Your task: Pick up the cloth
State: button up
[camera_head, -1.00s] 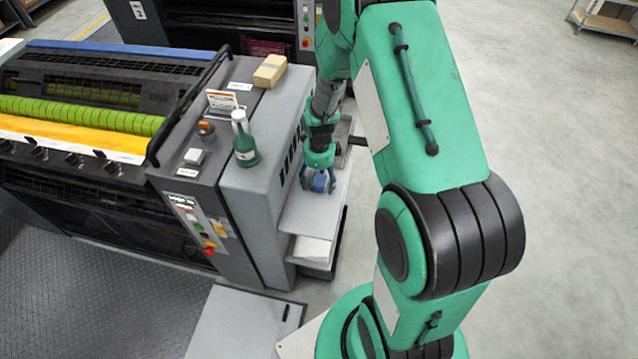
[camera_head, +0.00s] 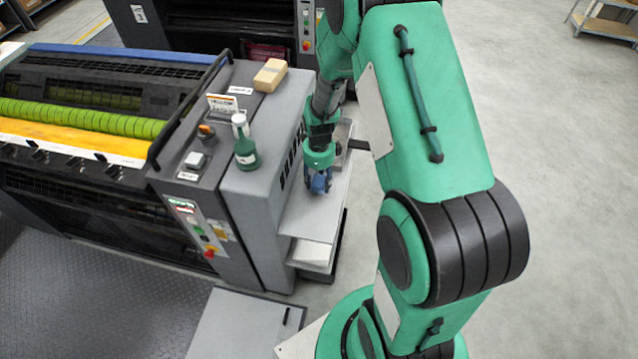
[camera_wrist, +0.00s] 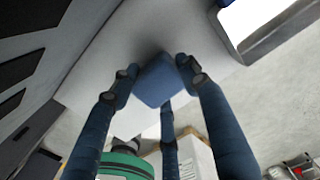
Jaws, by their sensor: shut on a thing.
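The blue cloth (camera_wrist: 157,82) is a small folded block between my gripper's fingers in the wrist view. My gripper (camera_wrist: 156,80) has blue fingers closed around it, touching it from the sides. In the head view, my gripper (camera_head: 318,184) is over the grey side shelf of the press, and its fingers largely hide the cloth. I cannot tell for sure whether the cloth is clear of the shelf or still touching it.
The grey shelf (camera_head: 312,222) is mostly bare, with a white stack (camera_head: 313,254) below it. A metal tray (camera_wrist: 243,45) lies beside the cloth. A green bottle (camera_head: 243,146) and a tan block (camera_head: 270,74) stand on the press cabinet to the left.

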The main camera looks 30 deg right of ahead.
jog(key=shift+r, duration=0.9)
jog(key=s+a, duration=0.1)
jog(key=s, duration=0.4)
jog(key=s+a+r+p, duration=0.1)
jog(key=s+a, duration=0.1)
jog(key=s, duration=0.3)
jog(key=s+a+p, duration=0.1)
jog(key=s, duration=0.4)
jog(key=shift+s+a+r, duration=0.15)
jog(key=shift+s+a, duration=0.05)
jog(key=shift+a, duration=0.1)
